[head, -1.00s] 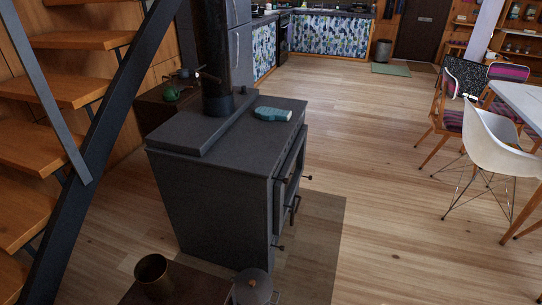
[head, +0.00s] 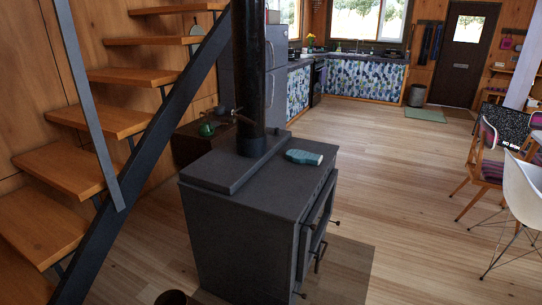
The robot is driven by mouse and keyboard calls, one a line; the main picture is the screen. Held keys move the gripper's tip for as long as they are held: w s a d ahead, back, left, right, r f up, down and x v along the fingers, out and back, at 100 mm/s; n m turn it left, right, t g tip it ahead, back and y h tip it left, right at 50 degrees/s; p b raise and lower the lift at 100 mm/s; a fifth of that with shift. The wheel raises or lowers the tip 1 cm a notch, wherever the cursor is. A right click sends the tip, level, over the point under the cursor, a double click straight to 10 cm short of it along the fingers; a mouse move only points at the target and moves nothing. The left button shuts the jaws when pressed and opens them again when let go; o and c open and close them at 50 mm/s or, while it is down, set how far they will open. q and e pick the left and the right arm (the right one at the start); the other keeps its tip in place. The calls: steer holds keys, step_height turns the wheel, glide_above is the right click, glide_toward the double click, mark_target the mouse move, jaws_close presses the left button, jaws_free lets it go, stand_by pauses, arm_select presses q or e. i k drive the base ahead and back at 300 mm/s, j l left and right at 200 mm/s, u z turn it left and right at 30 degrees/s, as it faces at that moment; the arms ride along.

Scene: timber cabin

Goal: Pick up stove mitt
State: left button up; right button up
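The stove mitt (head: 304,157) is teal with a paler cuff end. It lies flat on top of the black stove (head: 250,196), near the back right edge and to the right of the stovepipe. Nothing covers it. Neither of my grippers shows in the head view.
The stovepipe (head: 250,80) rises from the stove's raised rear plate. Open wooden stairs with a dark slanted beam (head: 146,150) stand at left. A white chair (head: 522,195) is at right. The wooden floor (head: 410,180) between stove and chairs is clear.

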mark_target(297, 156)
steer(key=i+l+u, duration=0.35)
steer(key=l, duration=0.2)
steer(key=l+u, duration=0.2)
steer(key=i+l, duration=0.15)
steer(key=l, duration=0.15)
steer(key=i+l+u, duration=0.15)
steer(key=l, duration=0.2)
steer(key=i+l, duration=0.1)
steer(key=l, duration=0.25)
steer(key=i+l, duration=0.15)
steer(key=l, duration=0.3)
steer(key=i+l, duration=0.1)
steer(key=l, duration=0.35)
steer(key=i+l, duration=0.15)
steer(key=l, duration=0.3)
steer(key=i+l+u, duration=0.1)
steer(key=l, duration=0.35)
steer(key=i+l, duration=0.15)
steer(key=l, duration=0.3)
steer(key=i+l, duration=0.15)
steer(key=l, duration=0.3)
